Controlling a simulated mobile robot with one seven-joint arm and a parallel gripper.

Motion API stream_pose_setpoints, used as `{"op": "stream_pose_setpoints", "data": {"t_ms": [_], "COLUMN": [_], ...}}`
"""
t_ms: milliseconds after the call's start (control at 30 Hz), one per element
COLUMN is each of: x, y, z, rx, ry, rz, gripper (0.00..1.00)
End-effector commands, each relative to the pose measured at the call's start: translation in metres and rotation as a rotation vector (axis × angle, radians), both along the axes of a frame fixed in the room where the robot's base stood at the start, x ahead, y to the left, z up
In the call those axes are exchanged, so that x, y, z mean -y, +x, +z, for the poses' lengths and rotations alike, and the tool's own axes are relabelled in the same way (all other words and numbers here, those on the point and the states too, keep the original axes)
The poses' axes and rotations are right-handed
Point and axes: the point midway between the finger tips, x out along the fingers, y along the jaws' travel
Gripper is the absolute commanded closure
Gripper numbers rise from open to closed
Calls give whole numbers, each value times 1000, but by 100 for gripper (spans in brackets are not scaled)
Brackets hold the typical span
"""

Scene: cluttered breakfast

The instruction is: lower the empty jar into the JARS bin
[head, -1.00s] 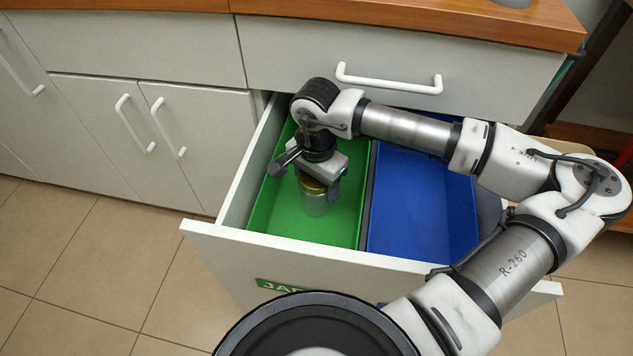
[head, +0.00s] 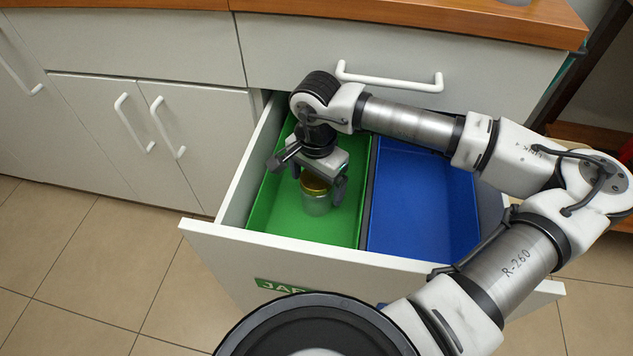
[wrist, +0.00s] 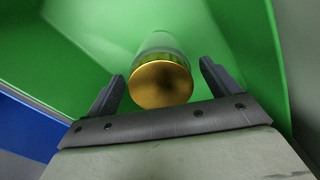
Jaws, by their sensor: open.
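The jar (head: 316,200) is clear glass with a gold lid. It stands upright in the green JARS bin (head: 262,217), inside the open drawer. In the wrist view the gold lid (wrist: 161,84) faces the camera, with the glass body beyond it and green bin around it. My gripper (head: 318,190) is open just above and around the jar. In the wrist view its two fingers (wrist: 160,82) stand apart on either side of the lid, with a visible gap at each side. The jar's far side is hidden.
A blue bin (head: 420,205) sits to the right of the green bin, past a dark divider. The drawer front (head: 350,262) with a green label rises in front. A closed drawer with a white handle (head: 388,82) and the wooden counter (head: 400,25) are above and behind.

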Motion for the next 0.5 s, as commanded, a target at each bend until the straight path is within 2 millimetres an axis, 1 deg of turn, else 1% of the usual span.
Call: {"op": "stream_pose_setpoints", "data": {"t_ms": [33, 300, 400, 500], "x": [0, 0, 0, 0], "y": [1, 0, 1, 1], "z": [12, 75, 94, 109], "rx": [4, 4, 3, 3], "ry": [-2, -1, -1, 0], "rz": [0, 0, -2, -2], "gripper": [12, 12, 12, 12]}}
